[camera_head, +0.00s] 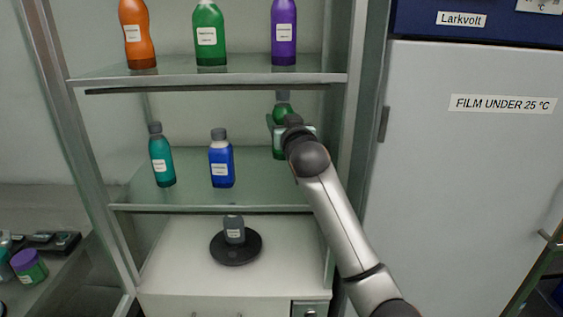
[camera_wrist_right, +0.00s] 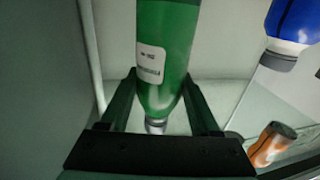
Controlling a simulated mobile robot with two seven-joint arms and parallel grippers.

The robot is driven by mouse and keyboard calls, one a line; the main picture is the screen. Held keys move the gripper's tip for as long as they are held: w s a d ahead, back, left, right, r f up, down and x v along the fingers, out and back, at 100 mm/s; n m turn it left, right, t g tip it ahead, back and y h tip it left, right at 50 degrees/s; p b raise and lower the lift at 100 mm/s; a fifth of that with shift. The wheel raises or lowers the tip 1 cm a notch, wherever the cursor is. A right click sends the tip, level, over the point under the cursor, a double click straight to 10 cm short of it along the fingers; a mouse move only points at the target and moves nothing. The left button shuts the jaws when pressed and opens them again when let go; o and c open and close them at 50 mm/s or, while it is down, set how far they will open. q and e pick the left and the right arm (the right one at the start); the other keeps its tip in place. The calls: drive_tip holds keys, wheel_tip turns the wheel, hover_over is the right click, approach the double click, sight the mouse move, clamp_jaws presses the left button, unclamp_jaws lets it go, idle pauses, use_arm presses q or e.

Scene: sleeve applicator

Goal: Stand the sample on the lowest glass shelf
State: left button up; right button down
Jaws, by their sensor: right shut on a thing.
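The sample looks to be a green bottle with a grey cap and white label (camera_head: 281,112), partly hidden behind my right gripper (camera_head: 291,129). That gripper is shut on it. In the right wrist view the green bottle (camera_wrist_right: 166,50) sits between the two fingers, with its cap toward the picture's bottom. In the head view it is upright over the right part of the lowest glass shelf (camera_head: 245,197). I cannot tell whether its base touches the glass. My left gripper is not in view.
A teal bottle (camera_head: 161,157) and a blue bottle (camera_head: 221,160) stand left on that shelf. Orange (camera_head: 136,35), green (camera_head: 209,35) and purple (camera_head: 283,33) bottles stand on the shelf above. Below, a grey bottle (camera_head: 234,230) stands on a black disc (camera_head: 236,256). A cabinet post (camera_head: 353,150) is close right.

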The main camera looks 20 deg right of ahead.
wheel_tip(320, 180, down, 3)
drive_tip(key=shift+s+r, duration=0.1)
drive_tip(key=shift+s, duration=0.05)
drive_tip(key=shift+f, duration=2.2)
drive_tip(key=shift+f, duration=0.2)
drive_tip(key=shift+c, duration=0.6)
unclamp_jaws()
drive_tip(key=shift+r, duration=0.15)
drive_tip(key=s+a, duration=0.1)
drive_tip(key=s, duration=1.1)
drive_tip(key=shift+b, duration=0.35)
